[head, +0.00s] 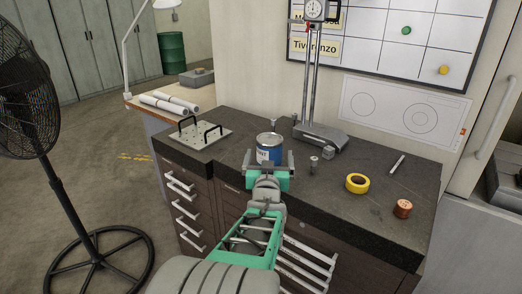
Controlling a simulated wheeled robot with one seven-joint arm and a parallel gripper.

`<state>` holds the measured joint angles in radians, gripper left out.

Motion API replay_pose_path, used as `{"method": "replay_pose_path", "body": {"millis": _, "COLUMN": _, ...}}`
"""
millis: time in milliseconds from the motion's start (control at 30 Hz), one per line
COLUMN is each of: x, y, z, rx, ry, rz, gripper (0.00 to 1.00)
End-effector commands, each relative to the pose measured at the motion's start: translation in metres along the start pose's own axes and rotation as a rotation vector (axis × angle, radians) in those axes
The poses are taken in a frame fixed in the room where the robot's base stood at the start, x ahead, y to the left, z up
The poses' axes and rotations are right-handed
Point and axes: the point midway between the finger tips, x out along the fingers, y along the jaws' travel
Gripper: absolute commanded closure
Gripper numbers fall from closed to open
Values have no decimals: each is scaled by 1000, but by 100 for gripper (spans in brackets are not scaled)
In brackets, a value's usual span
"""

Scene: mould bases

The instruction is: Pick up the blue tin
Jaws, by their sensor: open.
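The blue tin (269,147) stands upright on the dark worktop, near its middle, with a grey lid and a pale label. My gripper (269,160) is at the near side of the tin, with one finger to the left and one to the right of it. The fingers are apart and the tin shows between and beyond them. The lower front of the tin is partly hidden by my gripper. I cannot tell whether a finger touches the tin.
On the dark worktop (366,218), a height gauge (322,134) stands behind the tin. Small metal parts (314,164), yellow tape (357,183) and a copper coil (402,208) lie at right. A fan (35,110) stands at far left.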

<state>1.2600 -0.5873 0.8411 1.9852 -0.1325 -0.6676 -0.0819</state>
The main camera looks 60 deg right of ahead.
Motion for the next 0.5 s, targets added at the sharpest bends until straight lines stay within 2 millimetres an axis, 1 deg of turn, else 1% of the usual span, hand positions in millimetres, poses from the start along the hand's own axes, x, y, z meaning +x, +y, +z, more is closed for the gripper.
{"method": "replay_pose_path", "body": {"millis": 33, "x": 7, "y": 0, "z": 0, "rx": 0, "ry": -3, "rz": -1, "gripper": 0}}
{"method": "replay_pose_path", "body": {"millis": 167, "x": 22, "y": -3, "z": -2, "rx": 0, "ry": -4, "rz": -5, "gripper": 0}}
{"method": "replay_pose_path", "body": {"millis": 300, "x": 47, "y": -2, "z": -5, "rx": 0, "ry": -6, "rz": -5, "gripper": 0}}
{"method": "replay_pose_path", "body": {"millis": 400, "x": 62, "y": -2, "z": -3, "rx": 0, "ry": -5, "rz": -4, "gripper": 0}}
{"method": "replay_pose_path", "body": {"millis": 500, "x": 68, "y": -2, "z": -2, "rx": 0, "ry": -4, "rz": -4, "gripper": 0}}
